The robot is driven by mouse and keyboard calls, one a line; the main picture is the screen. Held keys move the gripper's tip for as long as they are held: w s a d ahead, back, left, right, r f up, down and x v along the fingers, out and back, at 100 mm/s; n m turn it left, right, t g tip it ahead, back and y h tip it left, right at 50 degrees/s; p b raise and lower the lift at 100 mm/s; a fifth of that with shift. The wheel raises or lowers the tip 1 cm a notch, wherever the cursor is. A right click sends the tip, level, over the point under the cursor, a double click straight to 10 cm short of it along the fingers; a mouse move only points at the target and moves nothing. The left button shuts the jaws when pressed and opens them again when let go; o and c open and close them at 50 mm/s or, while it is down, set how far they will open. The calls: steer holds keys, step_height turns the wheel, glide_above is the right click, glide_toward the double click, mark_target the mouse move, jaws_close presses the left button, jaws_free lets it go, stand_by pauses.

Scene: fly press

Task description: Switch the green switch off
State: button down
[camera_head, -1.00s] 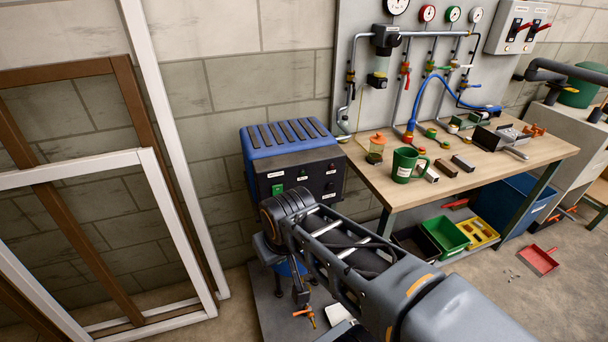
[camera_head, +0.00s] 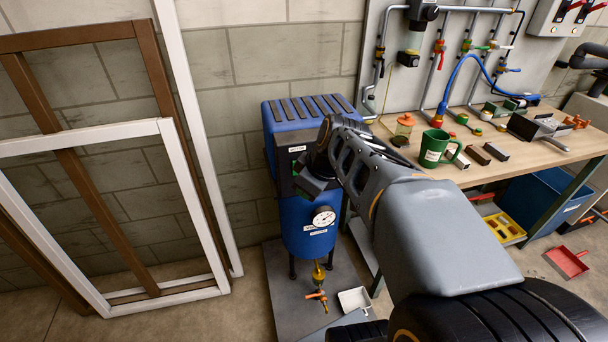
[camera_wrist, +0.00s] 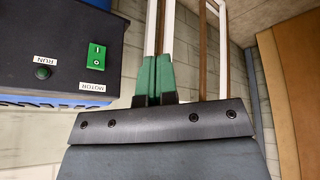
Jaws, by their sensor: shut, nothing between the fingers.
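The green switch (camera_wrist: 96,57) is a rocker with a white bar mark at one end and a ring at the other. It sits on the dark panel above the MOTOR label in the wrist view. Which way it is tipped I cannot tell. In the head view my arm hides much of the panel and I cannot make the switch out clearly. My gripper (camera_wrist: 154,75) has green fingers, pressed together and empty. In the wrist view they are to the right of the switch, apart from it.
A workbench (camera_head: 540,157) with a green mug (camera_head: 436,148) stands right. Frames (camera_head: 88,128) lean left.

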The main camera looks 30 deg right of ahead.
steer(key=w+d+n+t+y+b, duration=0.1)
steer(key=w+d+n+t+b, duration=0.1)
steer(key=w+d+n, duration=0.3)
steer(key=shift+w+d+r+n+t+b, duration=0.3)
steer(key=shift+d+n+b, duration=0.5)
steer(key=shift+d, duration=1.2)
steer(key=w+a+f+p, duration=0.2)
steer(key=w+f, duration=0.5)
steer(key=w, duration=0.2)
steer(key=shift+w, duration=0.15)
